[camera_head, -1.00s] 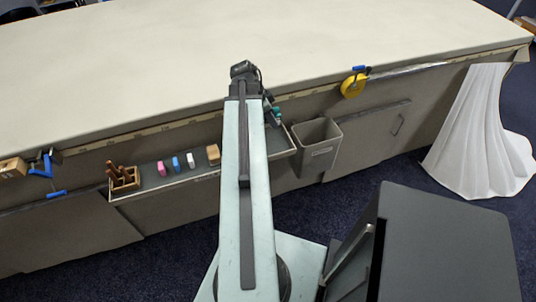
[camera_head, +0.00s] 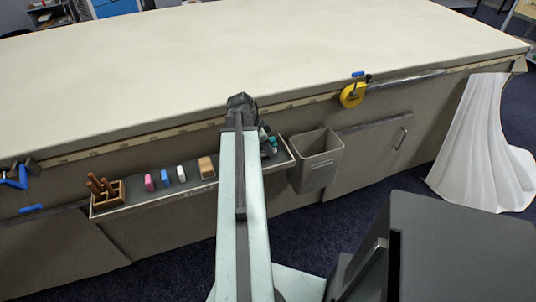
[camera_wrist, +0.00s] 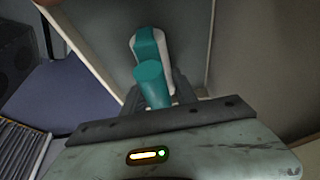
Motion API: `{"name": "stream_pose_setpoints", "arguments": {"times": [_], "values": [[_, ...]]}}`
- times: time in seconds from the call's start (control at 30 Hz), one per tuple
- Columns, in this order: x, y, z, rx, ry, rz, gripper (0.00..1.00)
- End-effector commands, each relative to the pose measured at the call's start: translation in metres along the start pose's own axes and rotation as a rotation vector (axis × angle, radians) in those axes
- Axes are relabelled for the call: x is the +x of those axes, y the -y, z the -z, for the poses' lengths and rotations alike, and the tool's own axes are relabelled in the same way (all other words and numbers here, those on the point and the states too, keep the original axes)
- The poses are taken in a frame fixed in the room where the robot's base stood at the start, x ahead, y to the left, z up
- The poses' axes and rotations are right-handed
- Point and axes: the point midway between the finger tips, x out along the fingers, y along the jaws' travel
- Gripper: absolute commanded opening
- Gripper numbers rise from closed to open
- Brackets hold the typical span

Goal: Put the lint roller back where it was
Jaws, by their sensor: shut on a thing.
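A teal handle, which I take to be the lint roller (camera_wrist: 151,76), stands between my dark jaws in the wrist view. A teal and white body (camera_wrist: 150,45) lies just beyond it; I cannot tell whether it is the same piece. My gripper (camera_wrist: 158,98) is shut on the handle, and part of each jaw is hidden. In the head view my arm hides most of the gripper. Small teal parts (camera_head: 272,141) show beside the arm's end, over the right end of the shallow tray (camera_head: 145,207) on the table's side.
The tray holds a wooden block with brown handles (camera_head: 105,188), a pink (camera_head: 149,182), a blue (camera_head: 166,177) and a white piece (camera_head: 181,173), and a tan block (camera_head: 206,167). A grey bin (camera_head: 318,160) hangs right of it. A yellow tape (camera_head: 352,95) hangs further right. The tabletop (camera_head: 300,55) is clear.

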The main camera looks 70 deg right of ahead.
Motion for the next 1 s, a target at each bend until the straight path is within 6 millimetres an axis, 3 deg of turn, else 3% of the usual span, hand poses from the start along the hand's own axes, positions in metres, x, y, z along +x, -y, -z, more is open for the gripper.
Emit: {"name": "stream_pose_setpoints", "arguments": {"times": [0.33,0.37,0.4,0.43,0.77,1.0], "values": [[0.004,0.0,-0.001,0.001,0.0,0.0,0.0],[0.003,0.0,-0.001,0.001,0.0,0.0,0.43],[0.002,0.0,0.0,0.001,0.0,0.0,0.54],[0.002,0.0,0.0,0.001,0.0,0.0,0.56],[0.001,0.0,0.001,0.001,0.0,-0.001,0.56],[-0.027,-0.001,0.004,0.001,0.0,0.0,0.56]]}}
